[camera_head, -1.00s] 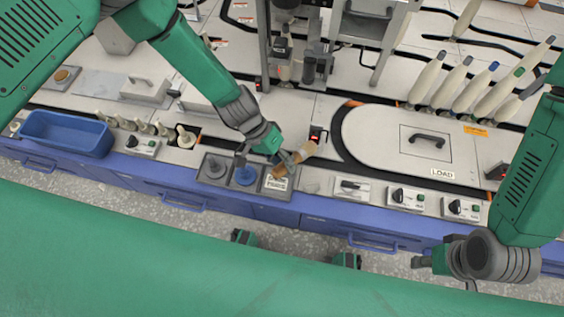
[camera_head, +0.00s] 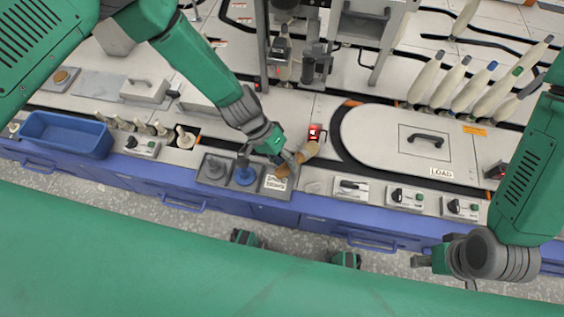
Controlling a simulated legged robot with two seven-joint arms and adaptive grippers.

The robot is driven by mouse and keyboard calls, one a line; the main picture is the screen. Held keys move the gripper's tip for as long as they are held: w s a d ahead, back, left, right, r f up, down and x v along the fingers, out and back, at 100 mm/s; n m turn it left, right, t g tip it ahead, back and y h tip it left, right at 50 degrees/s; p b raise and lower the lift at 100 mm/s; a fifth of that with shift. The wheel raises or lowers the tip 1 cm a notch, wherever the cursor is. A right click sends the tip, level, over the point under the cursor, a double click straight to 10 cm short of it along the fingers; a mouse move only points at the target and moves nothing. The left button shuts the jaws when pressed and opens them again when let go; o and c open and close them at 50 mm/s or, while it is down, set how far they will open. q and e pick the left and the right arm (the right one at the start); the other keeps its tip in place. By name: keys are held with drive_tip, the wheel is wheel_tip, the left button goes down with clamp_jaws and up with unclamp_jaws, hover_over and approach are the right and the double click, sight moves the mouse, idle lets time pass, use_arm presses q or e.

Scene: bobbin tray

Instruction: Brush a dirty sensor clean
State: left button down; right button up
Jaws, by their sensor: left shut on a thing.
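My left gripper (camera_head: 289,161) is shut on a brush with a tan wooden handle (camera_head: 307,151). The brush is tilted over the right compartment of a grey three-part tray (camera_head: 261,191), which bears a printed label. Whether the brush touches the tray cannot be told. A small sensor-like block with a red face (camera_head: 316,133) stands just behind and right of the brush, apart from it. Similar blocks stand at the far right (camera_head: 496,169) and near the upright frame (camera_head: 258,87). My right gripper (camera_head: 424,262) is in front of the bench at the lower right, its fingers unclear.
The tray's other compartments hold a grey knobbed piece (camera_head: 214,170) and a blue one (camera_head: 245,176). Switch boxes (camera_head: 352,188) line the bench front. A blue bin (camera_head: 66,135) stands left. A LOAD plate (camera_head: 385,150) lies right; bobbins (camera_head: 463,85) stand behind it.

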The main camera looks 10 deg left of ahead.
sight(280, 175)
use_arm(q)
drive_tip(key=shift+a+f, duration=0.2)
drive_tip(key=shift+a, duration=0.35)
drive_tip(key=shift+a+f, duration=0.2)
drive_tip(key=shift+a, duration=0.3)
drive_tip(key=shift+w+d+r, duration=0.1)
drive_tip(key=shift+d+r, duration=0.05)
drive_tip(key=shift+d, duration=0.4)
drive_tip(key=shift+w+d+r, duration=0.1)
drive_tip(key=shift+d, duration=0.45)
drive_tip(key=shift+s, duration=0.15)
drive_tip(key=s+p, duration=0.1)
drive_tip(key=s, duration=0.3)
drive_tip(key=shift+s+p, duration=0.1)
drive_tip(key=shift+p, duration=0.2)
drive_tip(key=shift+s, duration=0.85)
drive_tip(key=shift+p, duration=0.3)
drive_tip(key=shift+s+p, duration=0.5)
drive_tip(key=shift+s, duration=1.05)
drive_tip(key=shift+a, duration=0.1)
